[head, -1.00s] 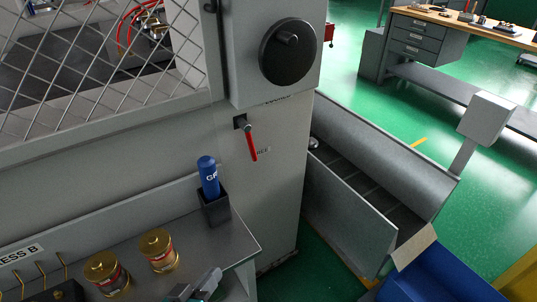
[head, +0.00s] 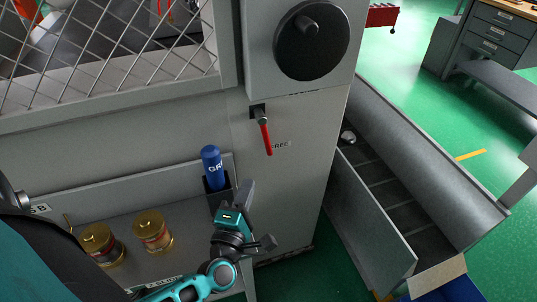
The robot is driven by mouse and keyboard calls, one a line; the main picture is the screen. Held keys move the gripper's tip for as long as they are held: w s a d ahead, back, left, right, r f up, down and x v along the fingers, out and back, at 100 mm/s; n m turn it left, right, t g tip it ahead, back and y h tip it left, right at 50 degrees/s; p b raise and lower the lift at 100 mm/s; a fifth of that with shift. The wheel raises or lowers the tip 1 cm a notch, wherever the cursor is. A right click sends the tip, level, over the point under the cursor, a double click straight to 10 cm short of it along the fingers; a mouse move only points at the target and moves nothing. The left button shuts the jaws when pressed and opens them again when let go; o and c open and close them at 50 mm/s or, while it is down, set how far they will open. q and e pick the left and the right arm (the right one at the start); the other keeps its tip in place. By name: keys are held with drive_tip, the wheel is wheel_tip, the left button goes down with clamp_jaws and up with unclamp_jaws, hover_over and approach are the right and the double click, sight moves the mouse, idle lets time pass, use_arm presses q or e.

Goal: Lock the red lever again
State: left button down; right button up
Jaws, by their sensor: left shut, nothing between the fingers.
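The red lever (head: 266,137) hangs from a dark pivot on the front of the grey machine housing (head: 300,185). It points down and slightly right, beside a partly covered label that seems to read FREE. My left gripper (head: 247,189) is below the lever, clear of it in the picture, with its fingers shut and empty. It is just right of the dark holder with the blue canister. My right gripper is not in view.
A big black knob (head: 311,40) sits above the lever. A blue canister (head: 211,168) stands in its holder at the shelf's right end. Two gold tins (head: 152,232) stand on the shelf. A wire mesh guard (head: 120,45) is at upper left, and a grey chute (head: 420,160) at right.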

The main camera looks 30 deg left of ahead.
sight(264, 134)
use_arm(q)
drive_tip(key=x, duration=1)
idle(0.4)
